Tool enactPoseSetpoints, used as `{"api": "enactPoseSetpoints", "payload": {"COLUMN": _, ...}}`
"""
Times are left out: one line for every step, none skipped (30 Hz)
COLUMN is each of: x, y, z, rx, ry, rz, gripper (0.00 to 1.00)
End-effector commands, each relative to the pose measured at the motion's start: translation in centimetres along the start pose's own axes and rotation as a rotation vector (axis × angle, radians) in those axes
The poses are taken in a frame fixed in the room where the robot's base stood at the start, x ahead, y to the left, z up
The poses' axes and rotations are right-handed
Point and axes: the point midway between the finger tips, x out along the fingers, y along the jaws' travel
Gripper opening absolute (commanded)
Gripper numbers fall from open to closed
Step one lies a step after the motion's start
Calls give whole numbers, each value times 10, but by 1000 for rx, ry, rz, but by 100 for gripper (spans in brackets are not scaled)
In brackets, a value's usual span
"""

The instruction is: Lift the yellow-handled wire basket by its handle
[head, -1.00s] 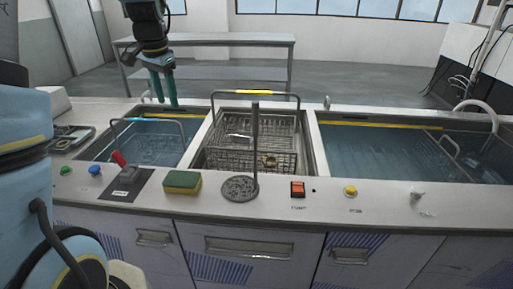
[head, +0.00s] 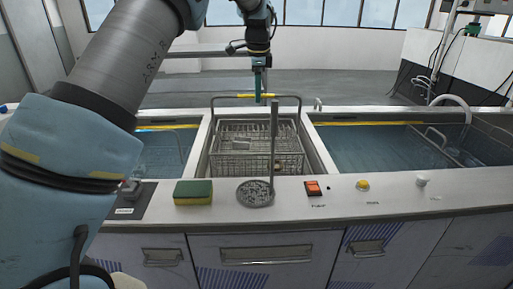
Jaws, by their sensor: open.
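The wire basket (head: 240,162) sits in the middle tank, filled with metal parts that are too small to make out. Its tall loop handle has a yellow grip (head: 254,96) along the top bar, above the counter. My gripper (head: 258,98) points straight down at the handle, with its teal fingers in front of or around the yellow grip. The fingers overlap edge-on in this view, so the gap between them is hidden. The gripper is open and the basket rests in the tank.
A water-filled tank (head: 385,150) lies to the right and another on the left, partly behind my arm. An upright rod on a round perforated disc (head: 255,194) stands before the basket. A sponge (head: 193,192), red switch (head: 313,187) and yellow knob (head: 362,185) sit on the front counter.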

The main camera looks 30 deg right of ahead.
Motion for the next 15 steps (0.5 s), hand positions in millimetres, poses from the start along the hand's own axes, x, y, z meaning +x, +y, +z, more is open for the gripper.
{"api": "enactPoseSetpoints", "payload": {"x": 2, "y": 0, "z": 0, "rx": 0, "ry": 0, "rz": 0, "gripper": 52}}
{"api": "enactPoseSetpoints", "payload": {"x": 3, "y": 0, "z": 0, "rx": 0, "ry": 0, "rz": 0, "gripper": 52}}
{"api": "enactPoseSetpoints", "payload": {"x": 6, "y": 0, "z": 0, "rx": 0, "ry": 0, "rz": 0, "gripper": 52}}
{"api": "enactPoseSetpoints", "payload": {"x": 9, "y": 0, "z": -1, "rx": 0, "ry": -1, "rz": 1, "gripper": 52}}
{"api": "enactPoseSetpoints", "payload": {"x": 13, "y": 0, "z": -1, "rx": 0, "ry": -1, "rz": 2, "gripper": 52}}
{"api": "enactPoseSetpoints", "payload": {"x": 18, "y": 0, "z": -1, "rx": 0, "ry": -2, "rz": 2, "gripper": 52}}
{"api": "enactPoseSetpoints", "payload": {"x": 23, "y": 0, "z": -2, "rx": 1, "ry": -2, "rz": 3, "gripper": 52}}
{"api": "enactPoseSetpoints", "payload": {"x": 28, "y": 0, "z": -2, "rx": 1, "ry": -2, "rz": 4, "gripper": 52}}
{"api": "enactPoseSetpoints", "payload": {"x": 34, "y": 0, "z": -2, "rx": 0, "ry": -1, "rz": 2, "gripper": 52}}
{"api": "enactPoseSetpoints", "payload": {"x": 38, "y": 0, "z": -2, "rx": -1, "ry": -2, "rz": 2, "gripper": 52}}
{"api": "enactPoseSetpoints", "payload": {"x": 42, "y": 0, "z": -2, "rx": -1, "ry": -2, "rz": 2, "gripper": 52}}
{"api": "enactPoseSetpoints", "payload": {"x": 47, "y": 0, "z": -2, "rx": -1, "ry": -1, "rz": 0, "gripper": 52}}
{"api": "enactPoseSetpoints", "payload": {"x": 49, "y": 0, "z": -2, "rx": -1, "ry": -1, "rz": 0, "gripper": 52}}
{"api": "enactPoseSetpoints", "payload": {"x": 51, "y": 0, "z": -2, "rx": -1, "ry": 0, "rz": 0, "gripper": 52}}
{"api": "enactPoseSetpoints", "payload": {"x": 53, "y": 0, "z": -2, "rx": -1, "ry": 0, "rz": -1, "gripper": 52}}
